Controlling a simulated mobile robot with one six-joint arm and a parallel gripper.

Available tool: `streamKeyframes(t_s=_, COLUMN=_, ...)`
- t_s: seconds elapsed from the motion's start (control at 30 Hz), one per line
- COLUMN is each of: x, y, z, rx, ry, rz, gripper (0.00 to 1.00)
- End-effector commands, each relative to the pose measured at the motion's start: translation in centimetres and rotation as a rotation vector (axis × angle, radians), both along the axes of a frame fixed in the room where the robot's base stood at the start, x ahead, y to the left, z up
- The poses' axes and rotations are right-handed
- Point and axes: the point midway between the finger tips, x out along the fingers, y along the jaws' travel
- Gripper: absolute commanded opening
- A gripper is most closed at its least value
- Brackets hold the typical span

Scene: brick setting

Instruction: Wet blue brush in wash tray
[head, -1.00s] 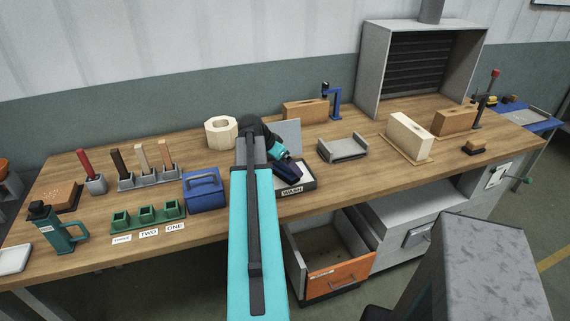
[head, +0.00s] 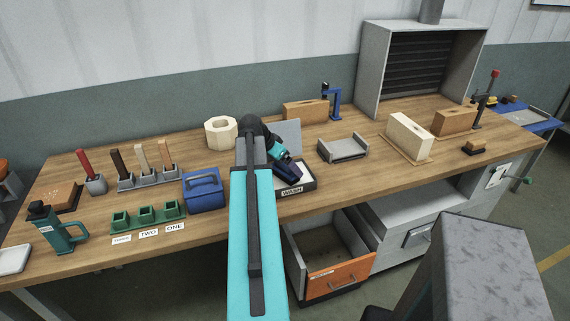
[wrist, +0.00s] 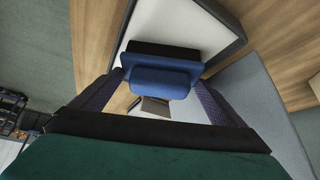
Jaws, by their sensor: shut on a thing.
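The wash tray (head: 308,185), a dark-rimmed tray with a pale inside and a WASH label, sits near the bench's front edge in the head view. Its pale inside fills the upper part of the wrist view (wrist: 180,22). My gripper (head: 290,176) is over the tray, tilted down. In the wrist view my gripper (wrist: 159,84) is shut on the blue brush (wrist: 160,68), a blue block with a dark strip along its far side. The brush is over the tray's inside; I cannot tell whether it touches the bottom. In the head view the brush is not clearly distinguishable.
A blue box (head: 205,191) and green numbered holders (head: 147,215) stand left of the tray. A grey panel (head: 286,134) rises behind it. A grey cradle (head: 343,148) is to the right. An open drawer (head: 325,255) juts out below. Bare bench lies between tray and cradle.

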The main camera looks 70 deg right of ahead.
Motion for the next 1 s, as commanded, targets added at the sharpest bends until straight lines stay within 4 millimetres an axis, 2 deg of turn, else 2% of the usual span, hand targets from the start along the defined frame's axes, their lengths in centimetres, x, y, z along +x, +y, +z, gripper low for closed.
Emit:
streamKeyframes(t_s=0.27, x=0.0, y=0.1, z=0.1, rx=0.005, ry=0.001, rz=0.000, gripper=0.58)
streamKeyframes(t_s=1.0, x=0.0, y=0.0, z=4.0, rx=0.000, ry=0.000, rz=0.001, gripper=0.58)
